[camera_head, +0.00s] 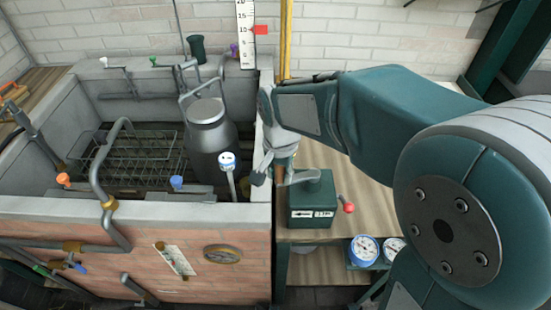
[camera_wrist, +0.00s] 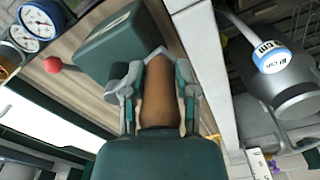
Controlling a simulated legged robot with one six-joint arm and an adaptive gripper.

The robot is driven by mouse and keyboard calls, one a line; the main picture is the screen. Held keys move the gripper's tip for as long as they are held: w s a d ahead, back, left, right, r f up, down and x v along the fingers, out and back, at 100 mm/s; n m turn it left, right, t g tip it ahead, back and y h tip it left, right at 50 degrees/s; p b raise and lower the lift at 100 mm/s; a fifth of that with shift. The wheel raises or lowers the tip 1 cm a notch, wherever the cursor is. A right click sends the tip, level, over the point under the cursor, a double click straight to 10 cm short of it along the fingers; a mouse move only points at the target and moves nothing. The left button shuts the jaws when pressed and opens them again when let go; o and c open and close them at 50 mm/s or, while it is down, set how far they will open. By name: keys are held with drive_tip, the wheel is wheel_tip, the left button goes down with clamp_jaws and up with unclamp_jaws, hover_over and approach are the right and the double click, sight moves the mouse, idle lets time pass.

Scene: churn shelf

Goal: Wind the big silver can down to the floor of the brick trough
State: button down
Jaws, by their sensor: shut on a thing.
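The big silver can (camera_head: 208,138) stands or hangs upright inside the brick trough (camera_head: 130,208), near its right end. Its base is hidden behind the front wall. The can also shows at the right of the wrist view (camera_wrist: 292,92). My gripper (camera_head: 276,160) is over the right wall of the trough, beside the dark green box (camera_head: 312,203). In the wrist view my gripper (camera_wrist: 158,75) is shut on a brown wooden handle (camera_wrist: 157,98), with a finger on each side. Where the handle joins the green box is hidden.
A white scale (camera_head: 246,35) with a red marker (camera_head: 261,30) stands behind the trough. A wire rack (camera_head: 130,155) fills the trough's left part. A dial thermometer (camera_head: 227,161) stands before the can. A red knob (camera_head: 348,207) and pressure gauges (camera_head: 364,248) lie right of the trough.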

drive_tip(key=s+d, duration=0.5)
drive_tip(key=w+d, duration=0.1)
drive_tip(key=d, duration=0.2)
drive_tip(key=w+d, duration=0.1)
drive_tip(key=d, duration=0.3)
drive_tip(key=w+d, duration=0.2)
drive_tip(key=d, duration=0.2)
drive_tip(key=shift+w, duration=0.1)
drive_tip(key=shift+c, duration=1.5)
unclamp_jaws()
wheel_tip(320, 180, up, 12)
drive_tip(key=s+f+n+t, duration=0.2)
drive_tip(key=s+n+t, duration=0.2)
drive_tip(key=s, duration=0.9)
drive_tip(key=shift+a+n+t, duration=0.25)
drive_tip(key=shift+n+t, duration=0.15)
drive_tip(key=shift+t, duration=0.4)
